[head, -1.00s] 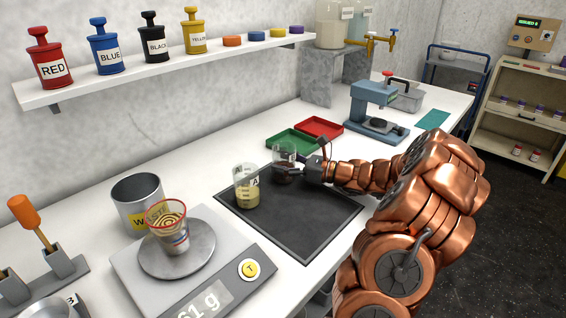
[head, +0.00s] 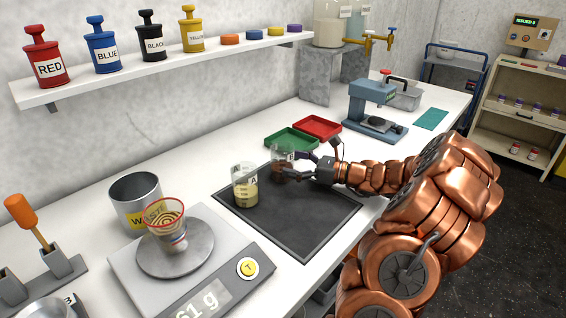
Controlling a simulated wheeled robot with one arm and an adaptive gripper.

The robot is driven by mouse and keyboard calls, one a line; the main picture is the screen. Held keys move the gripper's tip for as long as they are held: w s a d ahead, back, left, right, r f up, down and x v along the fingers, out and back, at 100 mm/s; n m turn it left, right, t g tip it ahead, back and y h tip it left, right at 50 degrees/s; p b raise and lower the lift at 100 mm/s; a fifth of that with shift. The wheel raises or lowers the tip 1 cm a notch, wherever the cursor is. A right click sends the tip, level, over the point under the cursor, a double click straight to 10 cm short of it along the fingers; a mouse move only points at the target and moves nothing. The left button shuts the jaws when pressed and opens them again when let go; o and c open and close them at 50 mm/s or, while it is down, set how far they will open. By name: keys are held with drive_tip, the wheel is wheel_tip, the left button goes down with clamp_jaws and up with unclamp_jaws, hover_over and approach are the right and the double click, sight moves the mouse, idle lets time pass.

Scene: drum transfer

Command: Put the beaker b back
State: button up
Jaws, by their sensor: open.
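A clear beaker with a little dark reddish content (head: 282,161) stands upright at the back left of the dark mat (head: 305,225). Its label is too small to read, but it is likely beaker b. My gripper (head: 297,164) is open just to the right of this beaker, with its fingertips close to the glass. I cannot tell whether they touch it. A second beaker (head: 245,186), marked A and holding pale yellow liquid, stands on the mat nearer and to the left.
A scale (head: 210,285) bears a red-rimmed cup (head: 166,225). A metal waste can (head: 136,195) stands behind it. Green (head: 292,139) and red (head: 318,127) trays lie behind the mat. The mat's front half is clear.

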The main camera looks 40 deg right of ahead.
drive_tip(key=v, duration=0.8)
drive_tip(key=shift+s, duration=0.15)
drive_tip(key=shift+d, duration=0.1)
